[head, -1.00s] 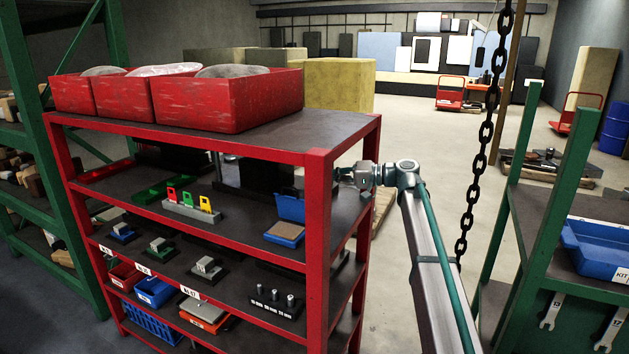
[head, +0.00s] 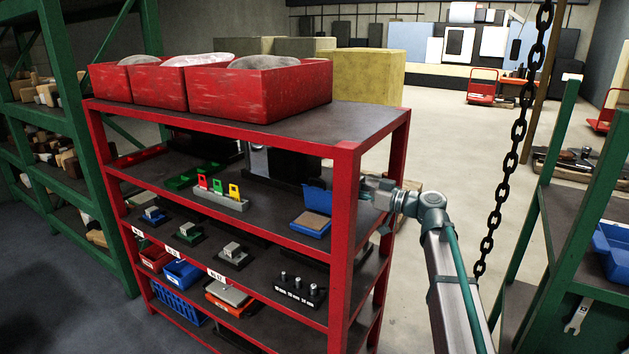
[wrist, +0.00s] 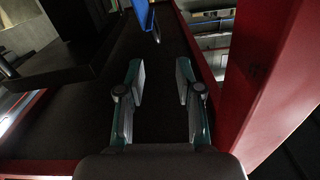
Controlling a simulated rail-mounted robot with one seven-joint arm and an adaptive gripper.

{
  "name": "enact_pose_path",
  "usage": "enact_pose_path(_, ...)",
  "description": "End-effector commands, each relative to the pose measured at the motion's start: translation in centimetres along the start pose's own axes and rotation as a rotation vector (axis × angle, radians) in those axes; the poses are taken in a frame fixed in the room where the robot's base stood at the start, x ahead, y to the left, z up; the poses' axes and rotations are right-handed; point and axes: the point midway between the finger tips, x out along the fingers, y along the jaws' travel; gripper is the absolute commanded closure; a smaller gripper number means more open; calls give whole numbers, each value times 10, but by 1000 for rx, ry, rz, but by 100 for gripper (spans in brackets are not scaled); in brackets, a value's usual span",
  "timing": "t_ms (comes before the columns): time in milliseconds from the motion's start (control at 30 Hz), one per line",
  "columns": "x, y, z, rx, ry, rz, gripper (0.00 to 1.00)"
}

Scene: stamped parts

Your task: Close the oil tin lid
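A small blue tin (head: 309,230) with a tan top face sits on the second level of the red rack, near its right post. A blue panel, which looks like its raised lid (head: 317,199), stands upright at its back. In the wrist view a blue part (wrist: 144,14) shows at the top, ahead of the fingers; I cannot tell which part of the tin it is. My gripper (wrist: 160,78) is open and empty between its fingers, over the dark shelf. In the head view my arm reaches in from the right, and the fingertips are hidden behind the red post.
The red post (head: 345,255) stands close on the right of my gripper in the wrist view. A grey holder (head: 222,200) with coloured tags and dark blocks (head: 280,168) share the shelf. Red bins (head: 260,90) stand on top. A chain (head: 520,130) hangs to the right.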

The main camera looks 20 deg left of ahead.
Motion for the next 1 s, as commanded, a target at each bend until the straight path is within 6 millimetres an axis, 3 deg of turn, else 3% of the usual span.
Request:
enact_pose_path(267,11,3,-3,-96,3,8,65)
enact_pose_path(700,82,4,-4,-93,2,6,65)
enact_pose_path(1000,107,4,-2,-93,2,7,65)
